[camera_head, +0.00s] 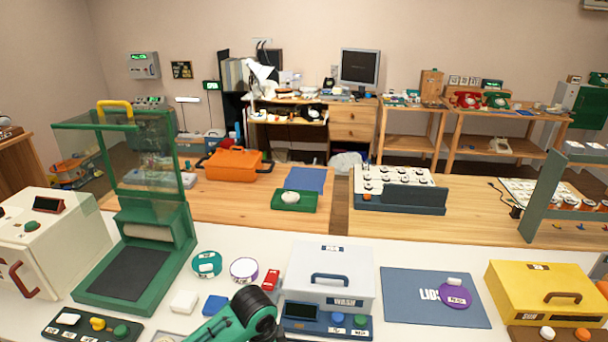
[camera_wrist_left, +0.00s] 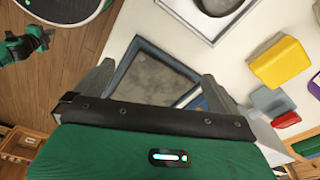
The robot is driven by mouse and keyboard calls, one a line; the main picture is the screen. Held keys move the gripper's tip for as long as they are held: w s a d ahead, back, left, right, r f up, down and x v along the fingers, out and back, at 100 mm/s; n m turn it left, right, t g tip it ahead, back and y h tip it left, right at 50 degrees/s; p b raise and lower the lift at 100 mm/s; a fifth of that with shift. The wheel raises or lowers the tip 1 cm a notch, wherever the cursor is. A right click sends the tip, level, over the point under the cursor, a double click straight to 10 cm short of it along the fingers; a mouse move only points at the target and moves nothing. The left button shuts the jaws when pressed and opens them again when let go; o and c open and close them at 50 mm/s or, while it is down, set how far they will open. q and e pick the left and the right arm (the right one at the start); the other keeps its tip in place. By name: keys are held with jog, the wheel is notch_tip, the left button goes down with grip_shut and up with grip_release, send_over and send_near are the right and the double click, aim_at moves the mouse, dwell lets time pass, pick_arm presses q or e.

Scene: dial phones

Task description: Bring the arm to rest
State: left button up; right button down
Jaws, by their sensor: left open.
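My left gripper (camera_wrist_left: 155,85) shows in the left wrist view with its two grey fingers spread wide and nothing between them. Beyond the fingers is a grey square tray (camera_wrist_left: 140,50) on the white table; whether they touch is hard to tell. In the head view, a green and black link of my arm (camera_head: 235,318) rises from the bottom edge, left of the white WASH box (camera_head: 330,268); its fingers are not visible there. A green and black part, probably of my other arm (camera_wrist_left: 22,45), shows at the left of the wrist view; its jaws are unclear.
The white table holds a green frame stand (camera_head: 130,260), a blue mat (camera_head: 435,297) with a purple lid (camera_head: 453,298), and a yellow box (camera_head: 545,290). A red item (camera_head: 271,279) and a blue block (camera_head: 215,305) lie near my arm. A yellow block (camera_wrist_left: 280,62) shows in the wrist view.

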pick_arm(q)
jog(key=s, duration=0.2)
jog(key=s+f+n+h, duration=0.1)
jog(key=s, duration=0.1)
jog(key=s+d+n, duration=0.1)
jog(key=s, duration=0.1)
jog(key=shift+f+t+h, duration=0.15)
jog(key=shift+t+h, duration=0.15)
jog(key=shift+h, duration=0.1)
jog(key=s+a+n+t+y, duration=0.2)
jog(key=s+a+n, duration=0.9)
jog(key=s+a, duration=0.55)
notch_tip(320, 180, down, 34)
jog(key=s+g+b, duration=0.1)
jog(key=s+b, duration=0.1)
jog(key=b, duration=0.1)
jog(key=s+a+f+g+b, duration=0.1)
jog(key=s+a+f, duration=0.2)
jog(key=s+f, duration=1.5)
notch_tip(320, 180, down, 3)
jog(key=shift+s+r+m+y+b, duration=0.1)
jog(key=shift+s+m+y+b, duration=0.2)
jog(key=shift+s+y+b, duration=0.1)
